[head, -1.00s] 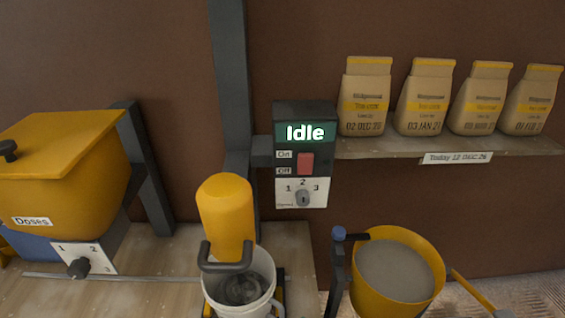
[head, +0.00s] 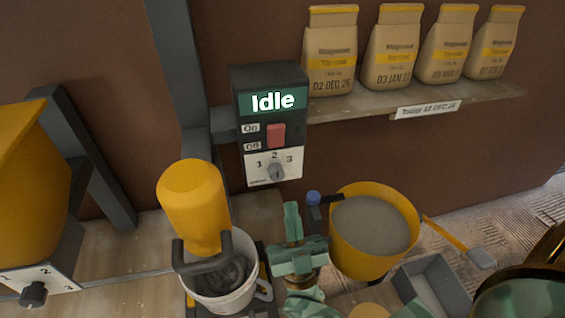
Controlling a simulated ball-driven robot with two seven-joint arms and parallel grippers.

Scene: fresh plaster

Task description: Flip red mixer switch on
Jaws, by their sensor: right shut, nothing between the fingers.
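The red mixer switch (head: 276,135) is a rocker on the dark control box (head: 241,98), between the labels On and Off. The box's green display (head: 272,101) reads Idle. A dial (head: 276,172) marked 1, 2, 3 sits below the switch. The yellow mixer (head: 192,200) stands over a white bucket (head: 222,303) to the box's lower left. My right gripper (head: 292,208) is green, shut and empty, pointing up below the box and apart from the switch. My left gripper is out of view.
A yellow bucket of grey plaster (head: 371,224) stands just right of my right gripper, with a blue-tipped handle at its rim. A grey tray (head: 437,284) lies in front of it. Several paper bags (head: 396,49) stand on the shelf (head: 370,102). A yellow hopper (head: 32,200) is at left.

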